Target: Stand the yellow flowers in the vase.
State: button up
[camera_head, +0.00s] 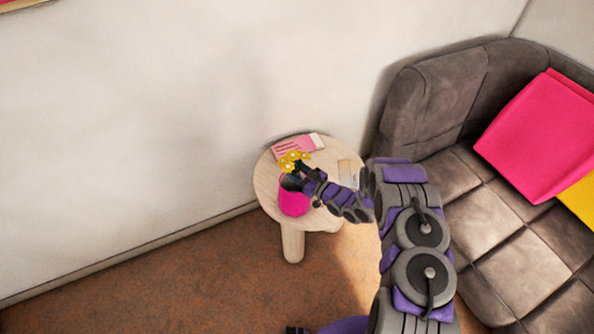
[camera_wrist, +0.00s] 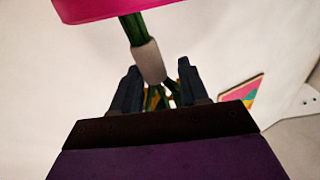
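The yellow flowers (camera_head: 293,161) show just above the pink vase (camera_head: 292,200) on the round table in the head view. In the wrist view, their green stems (camera_wrist: 133,28) and pale sleeve (camera_wrist: 149,62) run up to the edge of the pink vase (camera_wrist: 105,8). The lower ends of the stems are hidden at the vase. My gripper (camera_head: 294,178) is over the vase mouth, close to the flowers. In the wrist view my gripper (camera_wrist: 160,78) has its dark fingers apart on either side of the sleeve, with a gap on the right.
The pale round wooden table (camera_head: 266,188) also holds a pink-and-white card or booklet (camera_head: 296,147) at the back and a small pale item (camera_head: 347,172) at the right. A grey sofa (camera_head: 440,95) with a pink cushion (camera_head: 540,135) stands to the right. The wall is close behind.

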jog(key=shift+o, duration=0.9)
jog(key=shift+a, duration=0.2)
jog(key=shift+d, duration=0.15)
jog(key=shift+s+d, duration=0.1)
jog(key=shift+d, duration=0.1)
jog(key=p+v, duration=0.3)
jog(key=v, duration=1.3)
jog(key=shift+s+d, duration=0.25)
jog(key=shift+s, duration=0.1)
jog(key=shift+f, duration=0.2)
